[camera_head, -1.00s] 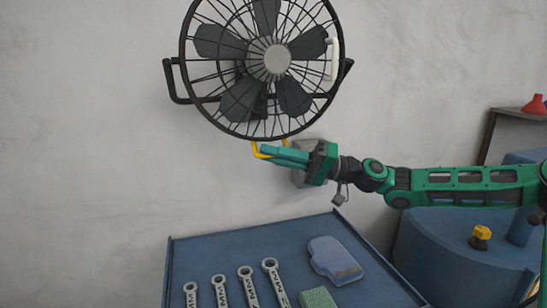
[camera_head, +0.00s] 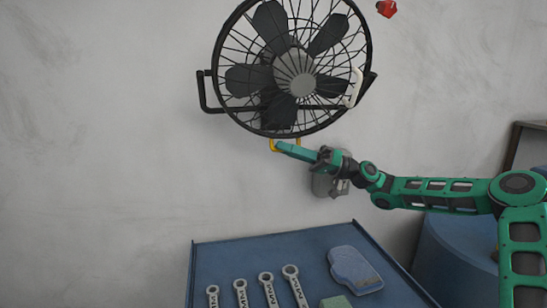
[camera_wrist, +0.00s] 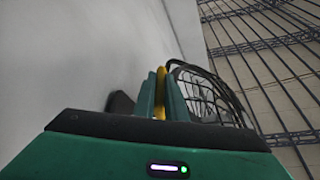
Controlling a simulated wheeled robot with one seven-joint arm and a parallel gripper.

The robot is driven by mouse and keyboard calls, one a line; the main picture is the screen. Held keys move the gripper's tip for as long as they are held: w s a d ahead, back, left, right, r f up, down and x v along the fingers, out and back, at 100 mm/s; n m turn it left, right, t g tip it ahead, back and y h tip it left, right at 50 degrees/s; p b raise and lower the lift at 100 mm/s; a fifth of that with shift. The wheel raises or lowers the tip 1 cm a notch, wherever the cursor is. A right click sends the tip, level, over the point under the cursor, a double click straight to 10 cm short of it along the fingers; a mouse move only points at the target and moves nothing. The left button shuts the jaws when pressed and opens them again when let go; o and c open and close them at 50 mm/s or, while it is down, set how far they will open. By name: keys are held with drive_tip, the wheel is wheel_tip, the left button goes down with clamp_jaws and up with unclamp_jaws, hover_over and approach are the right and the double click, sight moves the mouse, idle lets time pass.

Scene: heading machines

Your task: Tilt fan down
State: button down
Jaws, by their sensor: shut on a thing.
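The black fan (camera_head: 297,82) is fixed to the grey wall in the upper middle of the head view. Its round cage faces out and looks turned somewhat downward. A yellow handle (camera_head: 272,146) sits at the cage's bottom edge. My gripper (camera_head: 279,147) is at this handle, its green fingers pointing left. In the wrist view, the fingers (camera_wrist: 161,95) are shut around the yellow handle (camera_wrist: 160,92), with the fan cage (camera_wrist: 210,95) just to the right.
A blue workbench (camera_head: 235,262) below holds several wrenches (camera_head: 268,287), a blue-grey cloth-like item (camera_head: 354,269) and a green block (camera_head: 335,302). A grey wall box (camera_head: 322,185) is behind my wrist. A red object (camera_head: 387,8) shows at upper right.

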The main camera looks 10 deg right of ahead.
drive_tip(key=shift+w+d, duration=0.1)
drive_tip(key=shift+w, duration=0.3)
drive_tip(key=c, duration=2.2)
unclamp_jaws()
drive_tip(key=shift+o, duration=0.6)
drive_tip(key=shift+w+f, duration=0.1)
drive_tip(key=shift+s, duration=0.2)
drive_tip(key=v, duration=1)
drive_tip(key=shift+d, duration=0.25)
drive_tip(key=shift+f, duration=0.15)
